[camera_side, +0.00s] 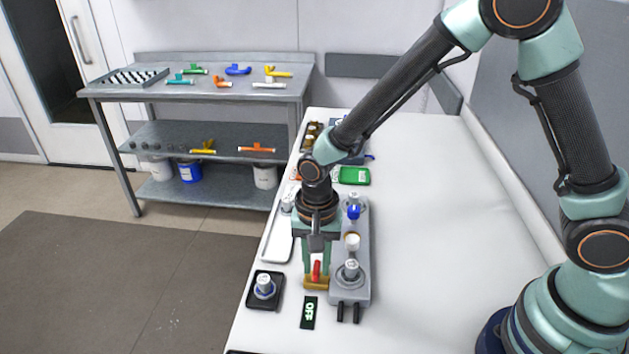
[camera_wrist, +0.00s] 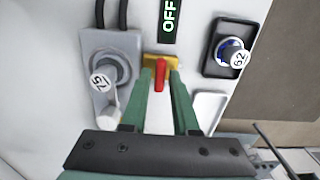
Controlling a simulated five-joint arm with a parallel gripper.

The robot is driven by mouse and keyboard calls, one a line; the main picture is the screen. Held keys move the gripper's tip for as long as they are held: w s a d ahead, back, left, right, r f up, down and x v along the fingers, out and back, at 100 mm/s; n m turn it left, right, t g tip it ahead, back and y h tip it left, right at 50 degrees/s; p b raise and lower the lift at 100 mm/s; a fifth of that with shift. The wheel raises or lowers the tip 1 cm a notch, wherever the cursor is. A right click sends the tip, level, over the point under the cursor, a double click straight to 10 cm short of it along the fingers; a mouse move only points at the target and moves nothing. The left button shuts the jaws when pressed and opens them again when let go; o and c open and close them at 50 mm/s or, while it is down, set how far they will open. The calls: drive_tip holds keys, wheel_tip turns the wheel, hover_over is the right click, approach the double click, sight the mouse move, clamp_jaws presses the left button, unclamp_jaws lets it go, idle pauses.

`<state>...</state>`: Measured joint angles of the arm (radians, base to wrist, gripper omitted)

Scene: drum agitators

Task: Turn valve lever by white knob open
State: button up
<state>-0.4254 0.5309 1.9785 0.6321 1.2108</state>
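A red valve lever (camera_side: 316,270) stands on a yellow valve body (camera_side: 316,284) beside the left side of a grey block (camera_side: 349,287). My gripper (camera_side: 316,273) points down with its green fingers on either side of the lever. In the wrist view the lever (camera_wrist: 160,75) shows between the fingertips (camera_wrist: 161,73), with small gaps beside it; the fingers look open. A white knob (camera_side: 352,241) stands on the grey block, to the right of my gripper. A white cylinder (camera_wrist: 108,118), likely the same knob, shows in the wrist view.
A black OFF sign (camera_side: 309,313) lies in front of the valve. A capped piece marked 15 (camera_wrist: 103,82) and a blue knob (camera_side: 353,212) stand on the block. The table's right side is clear.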

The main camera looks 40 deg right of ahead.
clamp_jaws()
drive_tip(key=shift+n, duration=0.3)
drive_tip(key=n, duration=1.2)
drive_tip(key=shift+r+n, duration=0.1)
drive_tip(key=shift+n, duration=0.2)
drive_tip(key=n, duration=0.4)
drive_tip(key=shift+n, duration=0.3)
